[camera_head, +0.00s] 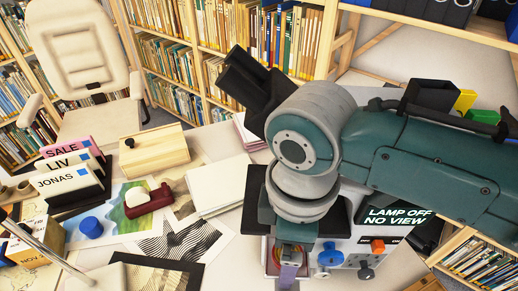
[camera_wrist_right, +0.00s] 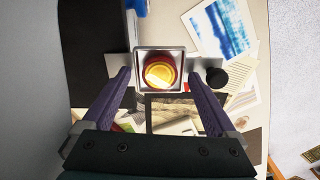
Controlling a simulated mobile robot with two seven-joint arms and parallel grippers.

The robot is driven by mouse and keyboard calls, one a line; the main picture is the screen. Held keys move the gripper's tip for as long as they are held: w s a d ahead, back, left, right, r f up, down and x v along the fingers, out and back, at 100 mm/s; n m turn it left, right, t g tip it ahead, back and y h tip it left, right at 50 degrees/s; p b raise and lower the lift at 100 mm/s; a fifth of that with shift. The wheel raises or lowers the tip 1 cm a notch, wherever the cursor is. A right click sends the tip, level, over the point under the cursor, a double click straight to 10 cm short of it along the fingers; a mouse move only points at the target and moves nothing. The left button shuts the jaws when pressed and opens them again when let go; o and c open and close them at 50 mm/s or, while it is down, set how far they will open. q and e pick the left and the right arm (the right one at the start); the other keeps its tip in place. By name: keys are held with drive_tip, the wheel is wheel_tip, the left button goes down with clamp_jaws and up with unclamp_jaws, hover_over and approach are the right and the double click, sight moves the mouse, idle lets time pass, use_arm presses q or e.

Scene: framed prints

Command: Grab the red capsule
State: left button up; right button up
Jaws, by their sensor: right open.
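In the right wrist view a round, glossy red thing with a glowing amber middle (camera_wrist_right: 160,72), seemingly the red capsule, sits inside a square pale frame (camera_wrist_right: 143,52). My right gripper (camera_wrist_right: 160,78) is open, its purple fingers on either side of the frame. I cannot tell whether they touch it. In the head view my right gripper's purple finger (camera_head: 289,275) is in front of a pale box (camera_head: 345,243), beside a reddish ring (camera_head: 273,256) in its opening. My wrist hides part of the box. My left gripper is not in view.
The box has a blue knob (camera_head: 329,257), an orange button (camera_head: 378,246) and a sign (camera_head: 398,217) reading "LAMP OFF NO VIEW".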

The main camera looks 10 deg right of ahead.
drive_tip(key=c, duration=1.4)
